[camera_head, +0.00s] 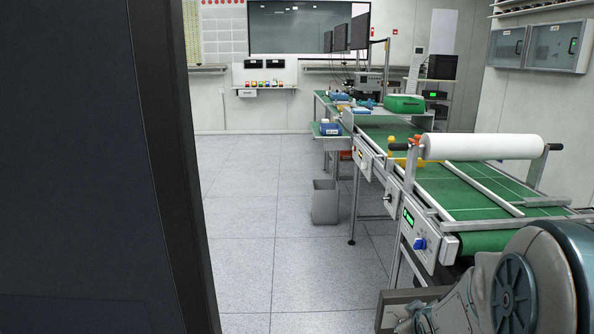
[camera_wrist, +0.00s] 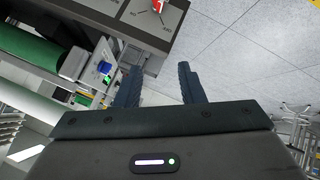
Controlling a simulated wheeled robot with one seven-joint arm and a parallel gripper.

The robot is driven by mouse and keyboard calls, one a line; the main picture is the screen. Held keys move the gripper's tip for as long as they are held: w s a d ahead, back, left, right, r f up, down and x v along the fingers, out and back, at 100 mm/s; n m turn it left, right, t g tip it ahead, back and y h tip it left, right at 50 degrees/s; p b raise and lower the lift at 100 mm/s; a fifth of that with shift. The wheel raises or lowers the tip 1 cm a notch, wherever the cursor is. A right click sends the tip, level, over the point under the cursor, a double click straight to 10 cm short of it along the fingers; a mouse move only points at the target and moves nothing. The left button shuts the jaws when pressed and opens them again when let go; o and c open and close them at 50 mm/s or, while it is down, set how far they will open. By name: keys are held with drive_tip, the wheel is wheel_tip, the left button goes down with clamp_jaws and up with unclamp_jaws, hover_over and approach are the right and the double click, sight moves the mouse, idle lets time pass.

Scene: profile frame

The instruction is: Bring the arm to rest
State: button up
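My gripper (camera_wrist: 160,76) shows in the wrist view with its two dark fingers apart. Nothing is between them; tiled floor and part of a grey unit show behind. My arm (camera_head: 520,285) is folded close at the lower right of the head view, near the front end of the conveyor (camera_head: 485,242). I cannot make out the gripper in the head view.
A dark upright surface (camera_head: 95,170) fills the left of the head view; what it belongs to is unclear. A white roll (camera_head: 482,147) lies across the conveyor. A grey bin (camera_head: 325,203) stands on the floor. The tiled floor (camera_head: 245,230) in the middle is clear.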

drive_tip(key=s+a+r+m+g+y+p, duration=0.1)
drive_tip(key=s+a+r+m+g+p, duration=0.1)
drive_tip(key=s+a+r+p, duration=0.3)
drive_tip(key=s+a+r+m+g+p, duration=0.3)
drive_tip(key=s+a+r+g+p, duration=0.1)
drive_tip(key=s+r, duration=0.9)
drive_tip(key=a+r+p, duration=0.1)
drive_tip(key=a, duration=0.1)
drive_tip(key=shift+s+a+y, duration=0.35)
drive_tip(key=shift+s+y, duration=0.05)
drive_tip(key=shift+d+r, duration=0.1)
